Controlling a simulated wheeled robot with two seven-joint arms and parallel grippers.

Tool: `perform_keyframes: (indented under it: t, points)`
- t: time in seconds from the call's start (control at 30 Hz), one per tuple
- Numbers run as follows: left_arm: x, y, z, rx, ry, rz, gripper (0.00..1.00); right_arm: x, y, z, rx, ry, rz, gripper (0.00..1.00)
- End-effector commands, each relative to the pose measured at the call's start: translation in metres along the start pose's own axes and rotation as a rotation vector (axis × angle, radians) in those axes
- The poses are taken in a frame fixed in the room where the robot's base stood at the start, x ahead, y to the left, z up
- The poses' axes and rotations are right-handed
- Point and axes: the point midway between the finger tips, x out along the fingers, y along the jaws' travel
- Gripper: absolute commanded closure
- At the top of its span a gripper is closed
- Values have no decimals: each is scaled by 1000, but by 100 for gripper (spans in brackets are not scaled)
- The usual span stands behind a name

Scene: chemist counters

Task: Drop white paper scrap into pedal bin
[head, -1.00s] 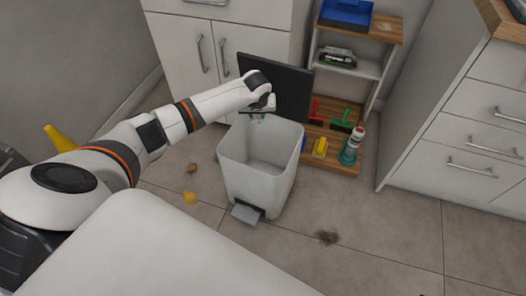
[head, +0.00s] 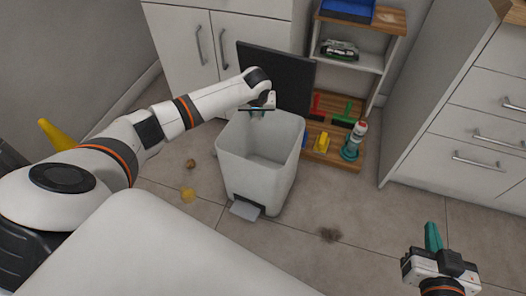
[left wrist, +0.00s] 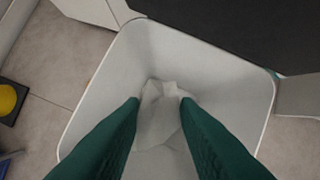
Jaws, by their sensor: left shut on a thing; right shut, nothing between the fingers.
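The pedal bin (head: 258,165) stands open on the floor, its dark lid (head: 275,80) raised behind it. My left gripper (head: 262,108) is over the back part of the bin's opening, pointing down. In the left wrist view its green fingers (left wrist: 160,105) are shut on the crumpled white paper scrap (left wrist: 160,118), with the pale inside of the bin (left wrist: 225,75) below and around it. The scrap is not clear in the head view. My right gripper (head: 432,236) is shut and empty, low at the right, well away from the bin.
A wooden-shelved rack (head: 345,60) with a bottle (head: 354,142) and coloured tools stands behind the bin, right. White cabinets stand at the back and right. A brown crumb (head: 191,163), a yellow scrap (head: 188,195) and a dark stain (head: 330,234) are on the floor.

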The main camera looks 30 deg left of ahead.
Motion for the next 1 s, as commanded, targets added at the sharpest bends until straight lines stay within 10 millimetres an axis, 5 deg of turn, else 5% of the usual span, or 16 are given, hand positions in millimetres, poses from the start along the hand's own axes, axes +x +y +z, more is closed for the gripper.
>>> perform_keyframes:
  t: [0.43, 0.47, 0.6, 1.0]
  points:
    - [1, 0, 0, 0, 0, 0, 92, 1, 1, 8, 0, -47, 3, 100]
    - [1, 0, 0, 0, 0, 0, 67, 1, 1, 8, 0, -47, 3, 100]
    - [1, 0, 0, 0, 0, 0, 46, 1, 1, 8, 0, -46, 3, 100]
    - [-5, 0, 0, 1, -1, -2, 46, 0, 0, 1, 0, 0, 0, 100]
